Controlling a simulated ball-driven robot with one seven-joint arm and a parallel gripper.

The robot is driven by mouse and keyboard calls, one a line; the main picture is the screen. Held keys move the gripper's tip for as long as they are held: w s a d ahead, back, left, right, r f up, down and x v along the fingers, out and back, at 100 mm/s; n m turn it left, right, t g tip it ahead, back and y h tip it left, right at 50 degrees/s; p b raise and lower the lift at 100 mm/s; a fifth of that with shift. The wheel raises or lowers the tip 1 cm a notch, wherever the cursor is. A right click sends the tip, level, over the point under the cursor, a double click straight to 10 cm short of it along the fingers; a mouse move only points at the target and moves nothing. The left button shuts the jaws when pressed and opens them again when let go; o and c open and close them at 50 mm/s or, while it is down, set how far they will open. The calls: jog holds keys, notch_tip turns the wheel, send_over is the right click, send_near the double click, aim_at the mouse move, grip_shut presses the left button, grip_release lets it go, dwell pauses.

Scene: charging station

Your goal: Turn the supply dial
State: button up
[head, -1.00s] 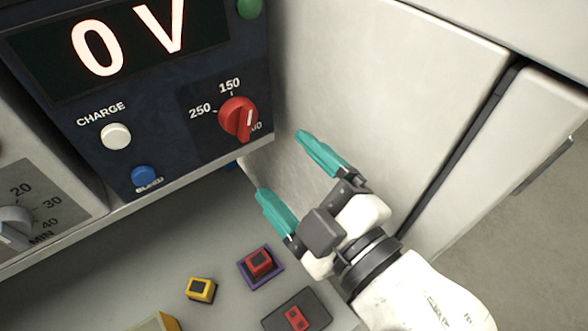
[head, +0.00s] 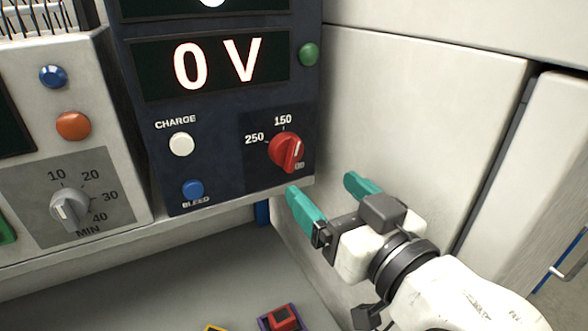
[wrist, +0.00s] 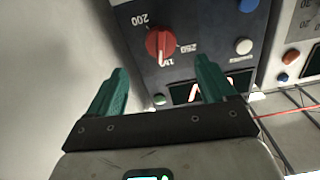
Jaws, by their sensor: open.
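The supply dial is a red knob (head: 286,151) on the dark blue panel (head: 225,120), at its lower right. Labels 150 and 250 sit around it, with a third label partly hidden by the knob at its lower right. In the wrist view the red knob (wrist: 160,43) shows upside down, ahead of and between the fingers. My gripper (head: 321,184) is open and empty, with teal fingers, below and to the right of the dial and apart from it.
The display (head: 215,65) reads 0 V. A white CHARGE button (head: 181,144), a blue BLEED button (head: 193,189) and a green light (head: 308,54) are near the dial. A grey timer dial (head: 69,208) is at left. A pale cabinet wall (head: 420,110) stands close at right.

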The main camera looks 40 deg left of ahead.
aim_at(295, 160)
jog(key=p+x, duration=0.1)
jog(key=x, duration=0.8)
jog(key=shift+w+a, duration=0.1)
jog(key=shift+a, duration=0.25)
jog(key=shift+c, duration=0.3)
jog(key=c, duration=1)
jog(key=shift+f+n+b, duration=0.2)
jog(key=shift+n+b, duration=0.2)
jog(key=shift+n, duration=0.2)
jog(key=shift+r+n+b, duration=0.2)
jog(key=shift+n+b, duration=0.3)
jog(key=shift+n, duration=0.4)
jog(key=o, duration=1.1)
jog(key=shift+c, duration=0.2)
jog(key=shift+d, duration=0.1)
